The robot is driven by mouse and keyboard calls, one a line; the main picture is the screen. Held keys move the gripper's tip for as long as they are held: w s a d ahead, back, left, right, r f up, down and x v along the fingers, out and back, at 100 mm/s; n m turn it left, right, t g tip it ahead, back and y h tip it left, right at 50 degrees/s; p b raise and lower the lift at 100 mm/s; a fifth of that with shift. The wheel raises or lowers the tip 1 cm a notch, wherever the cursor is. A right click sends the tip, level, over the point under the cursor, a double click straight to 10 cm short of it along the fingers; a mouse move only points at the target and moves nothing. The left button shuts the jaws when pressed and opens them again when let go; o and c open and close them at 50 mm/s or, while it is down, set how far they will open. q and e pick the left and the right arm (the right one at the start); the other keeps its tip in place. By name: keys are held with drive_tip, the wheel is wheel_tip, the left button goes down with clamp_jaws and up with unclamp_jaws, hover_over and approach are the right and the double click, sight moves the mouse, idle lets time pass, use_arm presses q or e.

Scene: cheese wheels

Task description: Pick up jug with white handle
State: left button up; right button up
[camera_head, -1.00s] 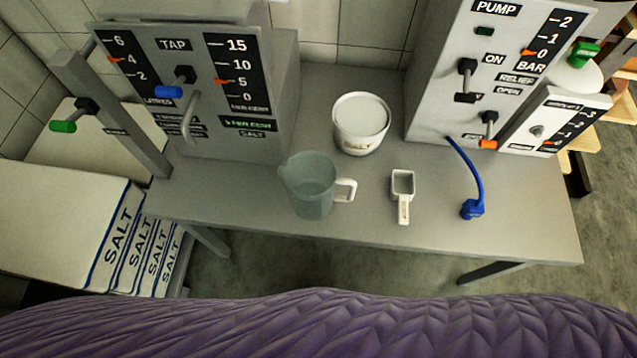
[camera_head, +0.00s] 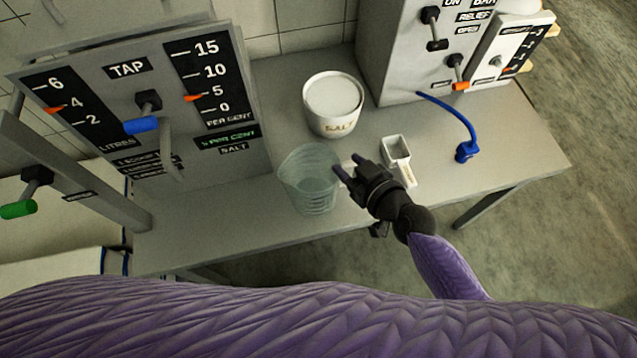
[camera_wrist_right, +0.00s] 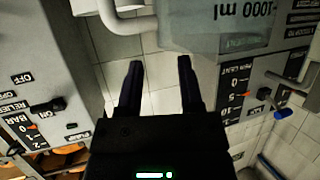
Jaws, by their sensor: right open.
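The clear grey-green jug (camera_head: 308,190) stands upright on the grey table, left of my right gripper. Its handle is hidden behind the gripper in the head view. In the right wrist view, the jug (camera_wrist_right: 225,35), marked 1000 ml upside down, is at the top, with its white handle (camera_wrist_right: 122,24) at the upper left. My right gripper (camera_head: 349,164) is open and empty beside the jug's handle side. Its two dark fingers also show in the right wrist view (camera_wrist_right: 160,64), with the handle not between them. My left gripper is not in view.
A white salt tub (camera_head: 333,108) stands behind the jug. A white scoop (camera_head: 397,155) lies just right of the gripper. The tap panel (camera_head: 130,100) rises at left, and a blue hose (camera_head: 462,125) lies at right. The table's front strip is clear.

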sight(340, 160)
drive_tip(key=b+x, duration=0.1)
drive_tip(key=x, duration=0.3)
drive_tip(key=shift+s+d, duration=0.1)
clamp_jaws()
drive_tip(key=shift+s+f, duration=0.1)
idle(1.1)
